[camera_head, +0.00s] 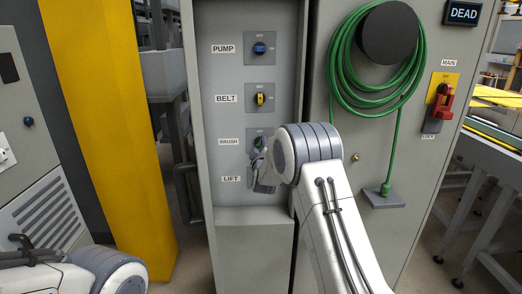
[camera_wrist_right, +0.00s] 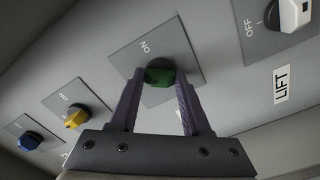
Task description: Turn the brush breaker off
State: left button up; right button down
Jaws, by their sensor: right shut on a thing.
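The brush breaker is a green rotary knob (camera_head: 259,143) on a grey square plate, beside the BRUSH label (camera_head: 229,142). My right gripper (camera_head: 262,160) reaches it from the lower right and partly covers it. In the right wrist view the green knob (camera_wrist_right: 160,74) sits between the two purple fingers of my right gripper (camera_wrist_right: 158,82), which are shut on it. The word ON shows on its plate; the exact angle of the knob's pointer is hard to tell. My left gripper is out of view; only part of my left arm shows at lower left.
Above are the blue PUMP knob (camera_head: 260,49) and yellow BELT knob (camera_head: 260,98). The white LIFT knob (camera_wrist_right: 295,14) is close beside the brush plate. A green hose (camera_head: 335,70), a red MAIN handle (camera_head: 442,100) and a DEAD sign (camera_head: 463,13) are to the right.

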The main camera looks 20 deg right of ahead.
jog(key=n, duration=0.3)
jog(key=shift+n, duration=1.8)
jog(key=shift+c, duration=1.8)
grip_release()
jog(key=shift+b, duration=0.3)
jog(key=b+v, duration=0.2)
jog(key=v, duration=0.8)
jog(key=shift+s, duration=0.25)
jog(key=shift+a, duration=0.1)
